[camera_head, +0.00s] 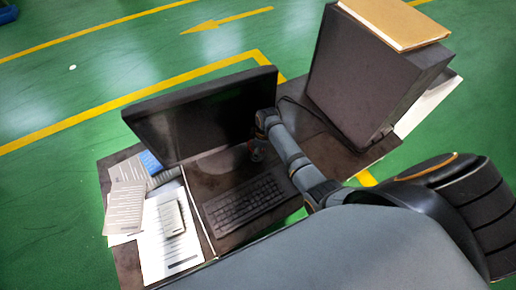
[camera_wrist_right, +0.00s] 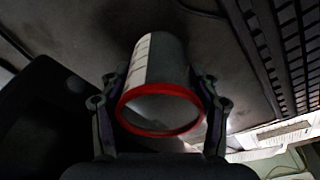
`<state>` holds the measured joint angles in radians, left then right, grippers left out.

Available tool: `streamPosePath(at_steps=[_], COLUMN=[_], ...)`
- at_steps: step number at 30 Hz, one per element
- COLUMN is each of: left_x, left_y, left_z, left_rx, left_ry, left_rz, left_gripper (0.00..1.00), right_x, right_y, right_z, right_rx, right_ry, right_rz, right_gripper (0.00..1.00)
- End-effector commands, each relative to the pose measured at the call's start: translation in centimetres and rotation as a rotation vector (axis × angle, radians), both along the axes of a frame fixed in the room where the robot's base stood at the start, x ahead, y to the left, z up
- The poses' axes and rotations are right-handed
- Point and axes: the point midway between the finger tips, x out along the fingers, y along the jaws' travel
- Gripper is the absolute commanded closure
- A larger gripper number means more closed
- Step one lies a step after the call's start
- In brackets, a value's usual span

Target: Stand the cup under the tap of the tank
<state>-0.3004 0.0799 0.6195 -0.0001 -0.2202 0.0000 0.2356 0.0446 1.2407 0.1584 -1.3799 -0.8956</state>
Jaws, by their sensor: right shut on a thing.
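In the right wrist view a cup (camera_wrist_right: 153,60) with a red rim and a pale, marked side sits between the two fingers of my right gripper (camera_wrist_right: 160,88). The gripper is shut on it, one finger on each side, and the open rim faces the camera. In the head view my right gripper (camera_head: 257,150) is low in front of the dark monitor, by the keyboard; the cup is mostly hidden there. I cannot tell whether the cup touches the desk. The tank and its tap are not in view. My left gripper is not in view.
A monitor (camera_head: 190,122) stands on the dark desk (camera_head: 205,172) behind a keyboard (camera_head: 245,203). A large black computer case (camera_head: 360,75) with a brown folder (camera_head: 397,20) on top stands to the right. Papers (camera_head: 170,240) cover the left. Green floor (camera_head: 60,190) surrounds the desk.

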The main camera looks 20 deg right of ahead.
Motion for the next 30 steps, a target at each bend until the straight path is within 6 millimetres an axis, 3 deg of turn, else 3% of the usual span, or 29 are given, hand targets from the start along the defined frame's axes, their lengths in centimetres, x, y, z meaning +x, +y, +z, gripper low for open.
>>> streamPosePath(at_steps=[8, 9, 10, 22, 30], left_x=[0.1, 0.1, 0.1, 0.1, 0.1], left_y=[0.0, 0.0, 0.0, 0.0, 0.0], left_z=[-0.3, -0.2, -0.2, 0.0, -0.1], left_rx=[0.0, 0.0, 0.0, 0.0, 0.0], left_ry=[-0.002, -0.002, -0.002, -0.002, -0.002], left_rz=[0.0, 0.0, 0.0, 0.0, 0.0], left_gripper=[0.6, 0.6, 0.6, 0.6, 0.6], right_x=[0.0, 0.0, 0.0, 0.0, -0.6], right_y=[0.0, 0.0, 0.0, -0.1, -0.8], right_z=[-0.4, -0.3, -0.3, 0.6, 6.6], right_rx=[0.0, 0.0, 0.0, 0.0, -0.001], right_ry=[0.0, 0.0, 0.0, -0.001, -0.004], right_rz=[0.0, 0.0, 0.0, 0.0, 0.0], right_gripper=[0.62, 0.32, 0.28, 0.28, 0.28])
